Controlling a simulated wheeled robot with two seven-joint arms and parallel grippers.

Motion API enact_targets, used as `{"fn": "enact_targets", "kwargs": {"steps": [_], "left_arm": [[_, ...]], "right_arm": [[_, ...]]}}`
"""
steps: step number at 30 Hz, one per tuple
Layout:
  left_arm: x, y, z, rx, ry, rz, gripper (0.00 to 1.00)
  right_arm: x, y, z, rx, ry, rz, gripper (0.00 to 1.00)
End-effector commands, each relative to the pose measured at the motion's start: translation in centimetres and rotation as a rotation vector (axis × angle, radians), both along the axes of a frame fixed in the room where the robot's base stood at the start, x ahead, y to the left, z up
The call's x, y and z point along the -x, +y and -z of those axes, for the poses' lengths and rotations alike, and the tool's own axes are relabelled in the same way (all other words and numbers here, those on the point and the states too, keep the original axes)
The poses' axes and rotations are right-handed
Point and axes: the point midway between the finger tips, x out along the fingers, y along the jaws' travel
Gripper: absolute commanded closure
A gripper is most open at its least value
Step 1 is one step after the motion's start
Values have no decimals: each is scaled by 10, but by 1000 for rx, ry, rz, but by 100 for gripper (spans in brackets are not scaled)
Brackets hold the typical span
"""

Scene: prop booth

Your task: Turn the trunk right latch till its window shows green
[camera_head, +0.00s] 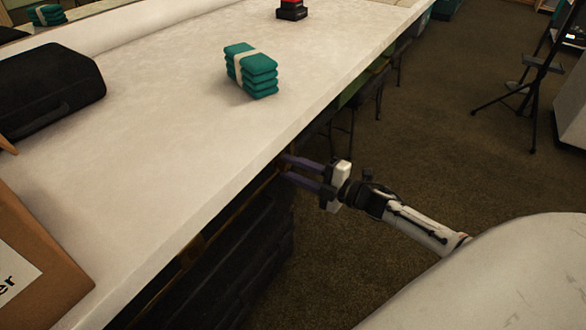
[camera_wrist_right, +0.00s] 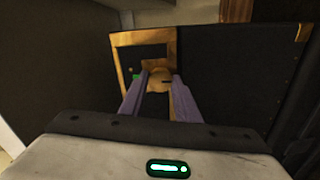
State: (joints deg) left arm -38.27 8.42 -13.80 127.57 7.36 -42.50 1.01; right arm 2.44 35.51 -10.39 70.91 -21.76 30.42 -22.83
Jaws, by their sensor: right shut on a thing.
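The trunk (camera_head: 250,262) is a black case with gold trim, under the overhanging counter; its front also shows in the right wrist view (camera_wrist_right: 225,90). The right latch (camera_wrist_right: 160,76) is a rounded gold piece inside a gold square frame on the dark front. My right gripper (camera_head: 285,168) reaches under the counter edge; in the wrist view its purple fingers (camera_wrist_right: 162,82) are shut on the latch, one on each side. A small green patch (camera_wrist_right: 136,77) shows just left of the latch, with a tiny reddish dot above it. My left gripper is not in view.
The white counter (camera_head: 170,130) hangs over the trunk and hides its top in the head view. On it are banded teal bundles (camera_head: 252,70), a black case (camera_head: 45,90) and a brown board (camera_head: 35,250). A black tripod stand (camera_head: 535,85) is on the open carpet at right.

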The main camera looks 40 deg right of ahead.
Motion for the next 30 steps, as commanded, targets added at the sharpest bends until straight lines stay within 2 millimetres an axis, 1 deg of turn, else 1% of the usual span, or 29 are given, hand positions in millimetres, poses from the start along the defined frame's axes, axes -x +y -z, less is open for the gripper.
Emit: {"fn": "enact_targets", "kwargs": {"steps": [15,16,18,19,27,30], "left_arm": [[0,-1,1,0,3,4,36],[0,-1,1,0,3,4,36],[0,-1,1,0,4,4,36],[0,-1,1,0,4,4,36],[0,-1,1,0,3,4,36],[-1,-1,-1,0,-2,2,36]], "right_arm": [[1,1,1,15,-5,-1,93],[1,1,1,15,-5,-1,66],[1,1,1,15,-5,-1,54],[0,1,1,15,-5,-1,52],[1,0,0,14,-6,0,52],[6,-2,0,15,-4,0,52]]}}
